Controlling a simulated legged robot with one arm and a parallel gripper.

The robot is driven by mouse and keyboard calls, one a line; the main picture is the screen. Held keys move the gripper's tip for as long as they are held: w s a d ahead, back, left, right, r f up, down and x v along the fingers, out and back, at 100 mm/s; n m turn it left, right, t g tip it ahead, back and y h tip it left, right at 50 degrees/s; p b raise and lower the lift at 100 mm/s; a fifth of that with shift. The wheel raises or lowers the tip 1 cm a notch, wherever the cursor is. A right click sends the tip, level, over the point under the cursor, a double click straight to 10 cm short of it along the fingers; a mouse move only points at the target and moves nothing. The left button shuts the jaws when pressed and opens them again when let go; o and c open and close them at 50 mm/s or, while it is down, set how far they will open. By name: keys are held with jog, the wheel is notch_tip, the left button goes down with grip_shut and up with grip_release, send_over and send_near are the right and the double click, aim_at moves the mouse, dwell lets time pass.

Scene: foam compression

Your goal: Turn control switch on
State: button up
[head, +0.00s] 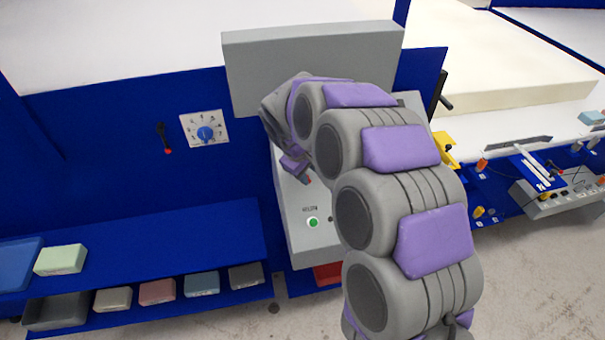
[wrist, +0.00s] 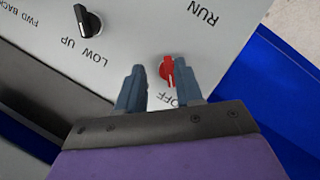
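The red control switch (wrist: 168,70) is on a light grey panel in the wrist view, with the labels OFF and RUN printed near it. Its white mark points down toward OFF. My gripper (wrist: 161,71) is open, its two grey-blue fingertips spread to either side of the red switch. The switch appears nearer the right finger, and I cannot tell whether either finger touches it. In the head view my gripper (head: 303,176) is over the grey control box (head: 309,243), and my arm hides much of the panel, including the red switch.
A black selector knob (wrist: 88,22) marked LOW and UP is on the same panel. A green button (head: 313,222) is low on the box. Foam blocks (head: 157,292) sit on the lower shelf.

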jog(key=shift+d+f, duration=0.45)
jog(key=shift+d, duration=0.1)
jog(key=a, duration=0.3)
jog(key=shift+a+f, duration=0.15)
jog(key=shift+w+a+f, duration=0.1)
jog(key=shift+a+f, duration=0.05)
jog(key=shift+a, duration=0.2)
jog(key=shift+c, duration=1)
jog(key=shift+d+f, duration=0.1)
jog(key=shift+d, duration=0.45)
jog(key=c, duration=0.3)
jog(key=shift+d, duration=0.35)
grip_shut()
jog(key=shift+a, duration=0.1)
